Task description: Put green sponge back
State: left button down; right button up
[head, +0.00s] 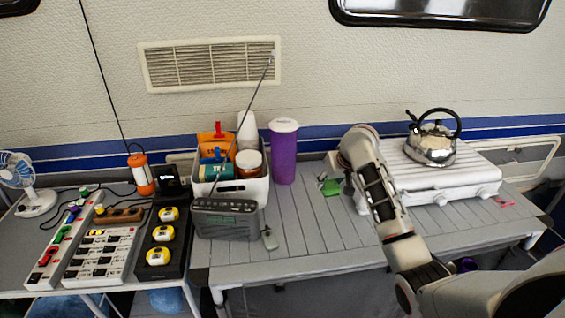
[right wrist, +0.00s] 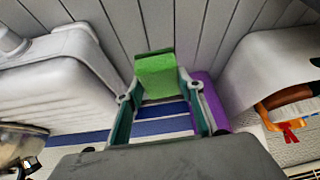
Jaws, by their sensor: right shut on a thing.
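The green sponge (head: 331,188) is a small bright green block at the middle of the table, left of the white stove. In the right wrist view the sponge (right wrist: 155,76) sits between the two fingers of my right gripper (right wrist: 160,95), which is shut on it. In the head view my right gripper (head: 327,181) is small and partly hidden by my own arm, which comes in from the right. I cannot tell whether the sponge touches the tabletop. My left gripper is not in view.
A purple tumbler (head: 284,155) and a white basket of containers (head: 236,189) stand to the left. The white stove (head: 455,180) with a kettle (head: 431,146) is to the right. A radio (head: 224,220) stands before the basket. The front middle of the slatted table (head: 320,235) is clear.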

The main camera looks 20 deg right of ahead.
jog(key=s+a+r+n, duration=0.1)
jog(key=s+a+r, duration=0.2)
jog(key=a+r, duration=0.9)
jog(key=s+a+f, duration=0.2)
jog(key=s+a, duration=0.1)
jog(key=s, duration=0.6)
jog(key=s+a+f+n+y, duration=0.1)
jog(key=s+a+f, duration=0.2)
jog(key=s, duration=0.6)
jog(key=shift+s+a, duration=0.15)
jog(key=shift+s, duration=0.05)
jog(key=shift+s+a+f, duration=0.1)
